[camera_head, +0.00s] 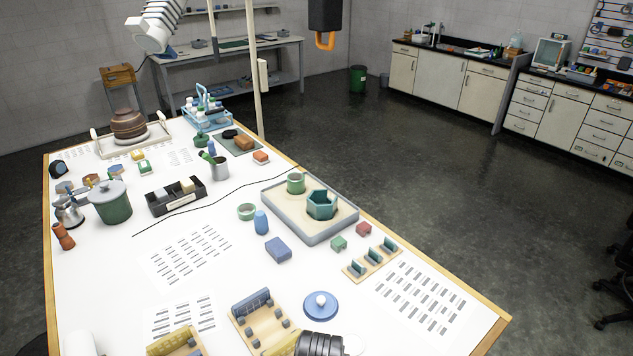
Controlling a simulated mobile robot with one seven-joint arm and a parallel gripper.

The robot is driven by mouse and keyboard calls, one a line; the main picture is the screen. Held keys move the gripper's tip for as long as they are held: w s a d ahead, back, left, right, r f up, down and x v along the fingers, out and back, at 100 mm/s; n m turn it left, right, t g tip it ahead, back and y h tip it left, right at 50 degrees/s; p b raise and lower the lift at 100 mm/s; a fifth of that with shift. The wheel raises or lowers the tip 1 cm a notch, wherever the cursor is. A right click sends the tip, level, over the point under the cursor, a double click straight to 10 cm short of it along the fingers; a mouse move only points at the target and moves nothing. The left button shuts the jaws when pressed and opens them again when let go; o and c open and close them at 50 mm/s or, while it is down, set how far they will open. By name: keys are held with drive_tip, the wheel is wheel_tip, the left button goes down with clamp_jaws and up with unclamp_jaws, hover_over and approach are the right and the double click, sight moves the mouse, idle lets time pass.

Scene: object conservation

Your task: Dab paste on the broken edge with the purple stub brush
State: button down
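No broken edge is clear at this size. A teal six-sided vessel (321,205) and a green cup-like piece (296,183) stand in a shallow grey tray with a sandy bed (285,210). A brown banded pot (129,123) stands at the far left on a pale stand. No paste is plainly identifiable; a dark green lidded pot (110,203) stands at the left.
The white table (220,290) is crowded. A green ring (247,212), blue bottle-shaped item (261,223) and blue block (277,250) lie left of the tray. A blue lidded disc (320,304) and wooden racks (372,260) are nearer.

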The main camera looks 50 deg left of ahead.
drive_tip(key=shift+s+d+f, duration=0.1)
drive_tip(key=shift+f, duration=0.35)
idle(1.1)
drive_tip(key=shift+r+p, duration=0.8)
drive_tip(key=shift+p, duration=0.15)
drive_tip(key=shift+w+f+b, duration=0.1)
drive_tip(key=shift+w+b, duration=0.4)
drive_tip(key=shift+w, duration=0.85)
drive_tip(key=shift+f+b, duration=0.35)
drive_tip(key=shift+f, duration=0.2)
drive_tip(key=shift+s+f, duration=0.1)
idle(0.9)
